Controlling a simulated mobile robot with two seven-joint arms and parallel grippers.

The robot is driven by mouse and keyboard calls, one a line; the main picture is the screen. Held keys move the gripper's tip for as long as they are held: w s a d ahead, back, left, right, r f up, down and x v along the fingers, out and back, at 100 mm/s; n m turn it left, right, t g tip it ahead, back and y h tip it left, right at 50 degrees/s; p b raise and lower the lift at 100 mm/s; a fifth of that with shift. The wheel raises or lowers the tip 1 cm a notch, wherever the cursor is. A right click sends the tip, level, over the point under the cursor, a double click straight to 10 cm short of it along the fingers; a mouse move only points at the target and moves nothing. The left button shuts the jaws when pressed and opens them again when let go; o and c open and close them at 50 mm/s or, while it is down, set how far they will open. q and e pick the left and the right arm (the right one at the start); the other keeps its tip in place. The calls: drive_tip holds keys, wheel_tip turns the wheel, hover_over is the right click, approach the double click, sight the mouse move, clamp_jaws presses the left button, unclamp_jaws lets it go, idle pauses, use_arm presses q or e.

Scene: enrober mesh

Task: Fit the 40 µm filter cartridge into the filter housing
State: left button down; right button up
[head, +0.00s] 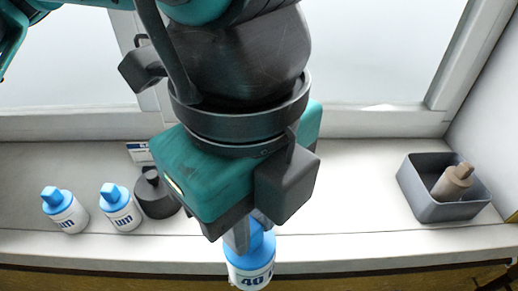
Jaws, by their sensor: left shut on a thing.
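My left gripper (243,236) is large in the middle of the head view and points down. It is shut on the blue top of a white cartridge (250,278) whose label reads "40". The cartridge looks roughly upright near the front edge of the sill, and the bottom of the picture cuts off its lower end. I cannot tell whether it touches anything below. A dark grey round thing with a knob (155,195) stands just left of the gripper, partly hidden by it; I cannot tell if it is the filter housing. My right gripper is not in view.
Two more white cartridges with blue tops, one at far left (66,212) and one beside it (120,208), stand on the pale sill (350,200). A small label card (139,152) is behind. A grey bin (440,211) at right holds a brownish cartridge (452,183). The sill between gripper and bin is clear.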

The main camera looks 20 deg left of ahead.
sight(247, 269)
use_arm(q)
drive_tip(key=shift+s+d+f+b, duration=0.15)
drive_tip(key=shift+s+b, duration=0.2)
drive_tip(key=shift+s, duration=0.3)
drive_tip(key=shift+s+d+r+b, duration=0.15)
drive_tip(key=shift+s+b, duration=0.15)
drive_tip(key=shift+s, duration=0.3)
drive_tip(key=shift+s+d, duration=0.25)
drive_tip(key=shift+s, duration=0.6)
